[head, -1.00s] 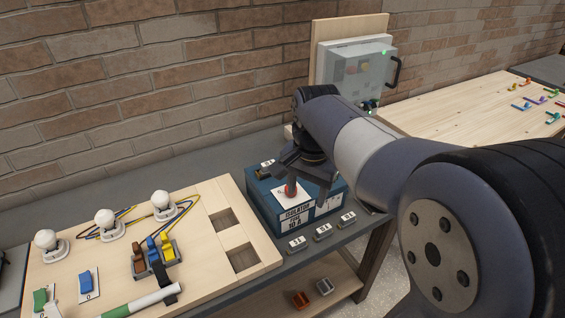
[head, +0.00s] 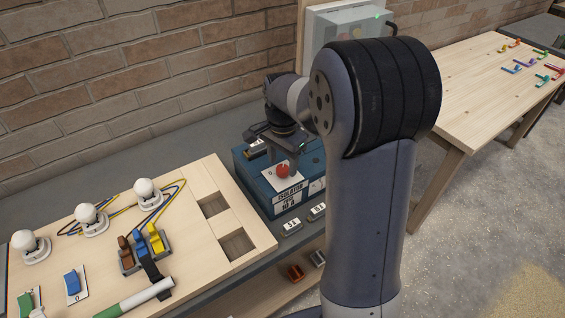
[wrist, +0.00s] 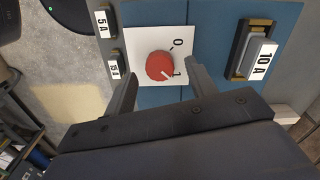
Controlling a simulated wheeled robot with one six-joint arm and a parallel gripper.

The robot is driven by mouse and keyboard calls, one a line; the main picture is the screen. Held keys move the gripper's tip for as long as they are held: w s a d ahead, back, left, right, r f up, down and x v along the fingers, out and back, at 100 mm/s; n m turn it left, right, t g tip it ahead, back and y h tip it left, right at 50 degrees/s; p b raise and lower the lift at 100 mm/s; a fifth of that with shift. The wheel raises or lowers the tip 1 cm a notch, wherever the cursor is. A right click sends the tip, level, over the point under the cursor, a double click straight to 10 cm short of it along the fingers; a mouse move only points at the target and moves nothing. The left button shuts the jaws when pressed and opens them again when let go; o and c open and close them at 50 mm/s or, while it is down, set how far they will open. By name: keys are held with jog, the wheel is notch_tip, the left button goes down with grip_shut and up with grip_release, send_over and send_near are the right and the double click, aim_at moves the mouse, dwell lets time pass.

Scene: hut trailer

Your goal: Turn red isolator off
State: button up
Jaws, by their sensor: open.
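The red isolator knob (head: 282,171) sits on a white plate on top of the blue isolator box (head: 290,204). In the wrist view the round red knob (wrist: 159,66) has a white mark pointing toward the "1" on its plate; the "0" is printed further up. My gripper (wrist: 160,70) is open, one finger on each side of the knob, with a gap visible on both sides. In the head view my gripper (head: 284,160) is just above and around the knob, pointing down. My arm hides part of the box's right side.
A 10 A fuse (wrist: 251,52) stands right of the knob in the wrist view. Small labelled fuses (head: 291,226) lie in front of the box. A wooden board (head: 262,247) with bulbs and switches lies left. A grey panel (head: 345,32) stands behind.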

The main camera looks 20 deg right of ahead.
jog(key=shift+f, duration=0.85)
jog(key=shift+c, duration=0.2)
jog(key=c, duration=0.9)
